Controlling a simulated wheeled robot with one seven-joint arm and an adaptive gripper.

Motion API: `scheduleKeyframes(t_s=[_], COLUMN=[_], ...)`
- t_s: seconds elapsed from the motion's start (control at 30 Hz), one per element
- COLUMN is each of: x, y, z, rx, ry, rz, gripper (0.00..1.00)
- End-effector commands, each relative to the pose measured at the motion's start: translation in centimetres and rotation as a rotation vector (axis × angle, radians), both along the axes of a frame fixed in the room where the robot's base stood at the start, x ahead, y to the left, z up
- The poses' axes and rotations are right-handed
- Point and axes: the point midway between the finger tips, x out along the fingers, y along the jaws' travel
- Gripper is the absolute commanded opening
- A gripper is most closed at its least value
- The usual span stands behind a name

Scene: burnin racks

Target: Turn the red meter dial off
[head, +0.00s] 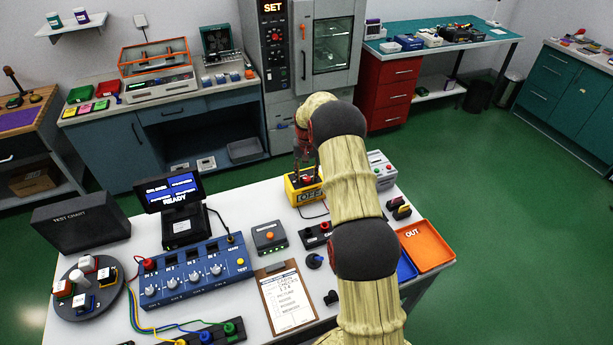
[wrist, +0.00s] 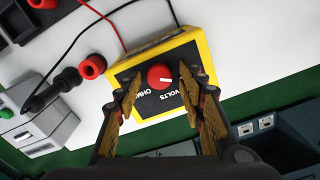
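The meter is a yellow box with a black face, on the white bench in the head view (head: 291,193) and below my gripper in the wrist view (wrist: 193,48). Its round red dial (wrist: 160,76) has a white mark and sits near the labels VOLTS and OHM. The front lettering in the head view seems to read OFF, but it is small. My gripper (wrist: 159,84) is open, its two fingers apart on either side of the dial. I cannot tell whether they touch it. In the head view my gripper (head: 304,160) is above the meter, partly hidden by my arm.
A grey box (head: 381,168) stands right of the meter. A red and a black lead (wrist: 98,12) run from it to plugs. A blue panel (head: 196,274), a clipboard (head: 289,300) and an orange OUT tray (head: 427,246) are on the same bench.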

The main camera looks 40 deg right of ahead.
Motion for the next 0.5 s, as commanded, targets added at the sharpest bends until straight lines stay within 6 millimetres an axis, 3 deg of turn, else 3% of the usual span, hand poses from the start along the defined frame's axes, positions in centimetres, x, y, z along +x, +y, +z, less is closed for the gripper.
scheduleKeyframes(t_s=[0.33,0.5], x=[-0.1,0.0], y=[0.0,0.0], z=[0.1,1.9], rx=[0.001,0.000], ry=[0.001,0.000], rz=[-0.001,-0.001], gripper=[0.43,0.43])
